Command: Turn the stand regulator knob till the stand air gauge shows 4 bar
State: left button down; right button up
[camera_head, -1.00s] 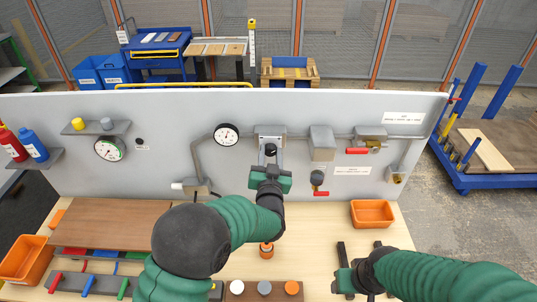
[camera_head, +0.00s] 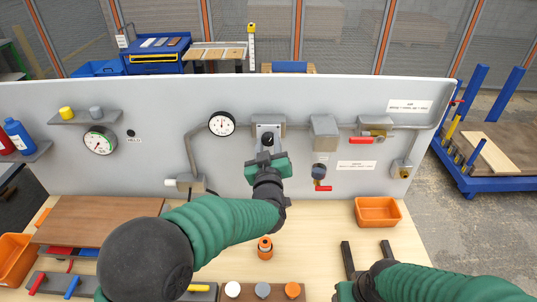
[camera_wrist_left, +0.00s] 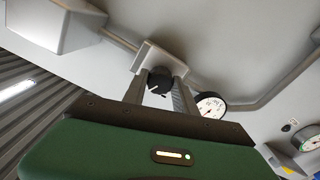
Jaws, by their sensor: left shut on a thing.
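The dark regulator knob (camera_head: 267,139) sits on a grey plate on the upright panel. My left gripper (camera_head: 268,143) has one finger on each side of it and is shut on it; the knob (camera_wrist_left: 159,82) also shows between the fingers in the wrist view. A white round gauge (camera_head: 221,124) hangs left of the knob beside a grey pipe; its needle appears to point upward, but I cannot read the numbers. This gauge (camera_wrist_left: 211,105) also shows in the wrist view. My right gripper (camera_head: 367,257) is open and empty above the bench at the lower right.
A second gauge (camera_head: 99,140) with a green band is on the panel's left. A red-handled valve (camera_head: 320,180) and an orange bin (camera_head: 377,211) are to the right. An orange-capped item (camera_head: 265,247) stands on the bench below my left arm.

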pick_arm(q)
jog(key=n+b, duration=0.1)
jog(key=f+n+b, duration=0.1)
jog(key=n+b, duration=0.1)
jog(key=shift+b, duration=0.3)
jog(key=shift+d+n+b, duration=0.1)
jog(key=shift+n+b, duration=0.8)
jog(key=shift+n, duration=0.1)
pick_arm(e)
jog(key=shift+s+x, duration=0.25)
jog(key=shift+x, duration=0.8)
jog(key=shift+s+x, duration=0.2)
jog(key=shift+x, duration=0.85)
jog(key=shift+s+x, duration=0.25)
jog(key=shift+x, duration=0.8)
pick_arm(q)
jog(key=shift+r, duration=0.1)
pick_arm(e)
jog(key=shift+f, duration=0.25)
pick_arm(q)
jog(key=c, duration=1.2)
grip_release()
jog(key=shift+o, duration=1)
jog(key=shift+w+r, duration=0.1)
jog(key=shift+r, duration=0.15)
